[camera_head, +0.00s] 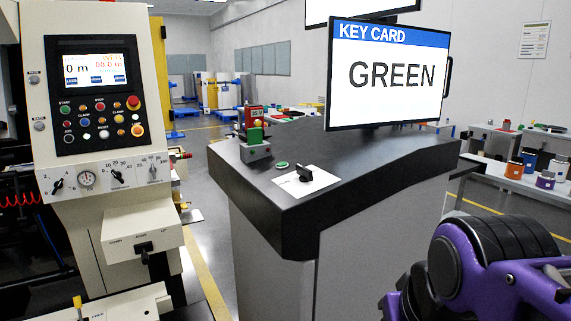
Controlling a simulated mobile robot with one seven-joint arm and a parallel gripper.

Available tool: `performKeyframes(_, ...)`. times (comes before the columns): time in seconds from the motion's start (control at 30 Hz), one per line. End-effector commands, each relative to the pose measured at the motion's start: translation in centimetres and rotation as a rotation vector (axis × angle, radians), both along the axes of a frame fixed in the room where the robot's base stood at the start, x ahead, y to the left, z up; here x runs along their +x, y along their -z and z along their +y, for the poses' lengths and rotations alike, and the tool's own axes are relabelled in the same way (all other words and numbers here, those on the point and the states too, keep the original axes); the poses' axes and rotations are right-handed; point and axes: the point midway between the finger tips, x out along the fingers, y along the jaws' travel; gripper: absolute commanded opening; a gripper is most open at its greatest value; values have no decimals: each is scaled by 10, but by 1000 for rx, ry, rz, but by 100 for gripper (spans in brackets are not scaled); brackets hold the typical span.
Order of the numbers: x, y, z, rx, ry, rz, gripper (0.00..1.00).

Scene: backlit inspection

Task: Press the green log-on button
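A small round green button (282,164) sits on the black sloping top of the console (235,158), left of a white plate (312,184) with a black rotary knob (304,173). I take it to be the log-on button, but no label on it is readable. A monitor (388,76) above the console reads "KEY CARD GREEN". My purple and black arm shows at the lower right, apart from the console. My gripper is not in view.
A machine panel (97,95) with a screen and several coloured buttons, one of them green, stands at the left. A floor gap separates it from the console. At the right, a table (520,185) holds several coloured containers. The space above the console's front is clear.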

Motion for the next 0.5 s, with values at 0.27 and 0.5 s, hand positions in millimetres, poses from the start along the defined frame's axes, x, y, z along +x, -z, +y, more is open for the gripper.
performKeyframes(0.27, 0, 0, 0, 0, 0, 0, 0)
performKeyframes(0.5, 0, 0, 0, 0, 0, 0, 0)
